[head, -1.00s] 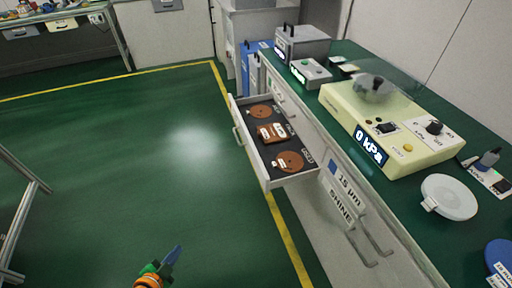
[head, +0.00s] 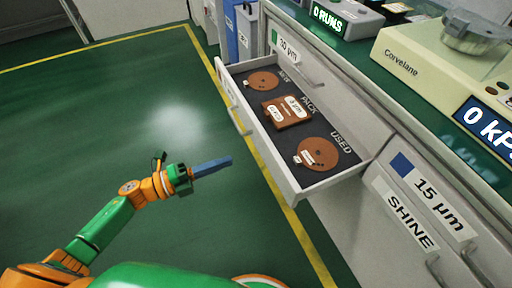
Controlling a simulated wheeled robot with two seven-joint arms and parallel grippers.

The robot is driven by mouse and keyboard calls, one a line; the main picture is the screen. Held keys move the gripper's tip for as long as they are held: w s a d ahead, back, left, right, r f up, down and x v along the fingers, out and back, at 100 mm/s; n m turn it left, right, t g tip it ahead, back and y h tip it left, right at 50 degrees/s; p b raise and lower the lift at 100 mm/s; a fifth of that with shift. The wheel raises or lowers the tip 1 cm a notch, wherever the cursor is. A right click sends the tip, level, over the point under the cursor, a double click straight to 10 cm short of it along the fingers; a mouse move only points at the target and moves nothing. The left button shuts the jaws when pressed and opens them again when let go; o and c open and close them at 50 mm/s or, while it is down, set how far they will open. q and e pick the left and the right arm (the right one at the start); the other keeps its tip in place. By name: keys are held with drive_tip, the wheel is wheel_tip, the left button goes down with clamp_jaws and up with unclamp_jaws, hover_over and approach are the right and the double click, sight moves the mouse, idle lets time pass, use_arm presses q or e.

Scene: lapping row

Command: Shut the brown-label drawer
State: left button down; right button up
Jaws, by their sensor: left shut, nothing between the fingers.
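An open drawer (head: 293,190) sticks out of the bench front to the left. It holds brown discs (head: 317,153) and a brown square pack (head: 287,111) on a dark liner marked PACK and USED. Its outer front, with a pale handle (head: 238,119), faces left and shows only edge-on, so no label on it can be read. My left gripper (head: 228,162) is shut and empty, over the floor to the left of the drawer front and apart from it. My right gripper is not in view.
Closed drawers beside it carry a green 30 µm label (head: 284,46), a blue 15 µm label (head: 424,190) and a SHINE label (head: 404,219). A cream machine (head: 416,62) stands on the bench. The green floor at left is clear.

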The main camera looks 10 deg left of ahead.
sight(267, 147)
use_arm(q)
drive_tip(key=x, duration=0.9)
drive_tip(key=shift+w+d+f, duration=0.1)
drive_tip(key=shift+w+d, duration=0.05)
drive_tip(key=shift+w, duration=0.1)
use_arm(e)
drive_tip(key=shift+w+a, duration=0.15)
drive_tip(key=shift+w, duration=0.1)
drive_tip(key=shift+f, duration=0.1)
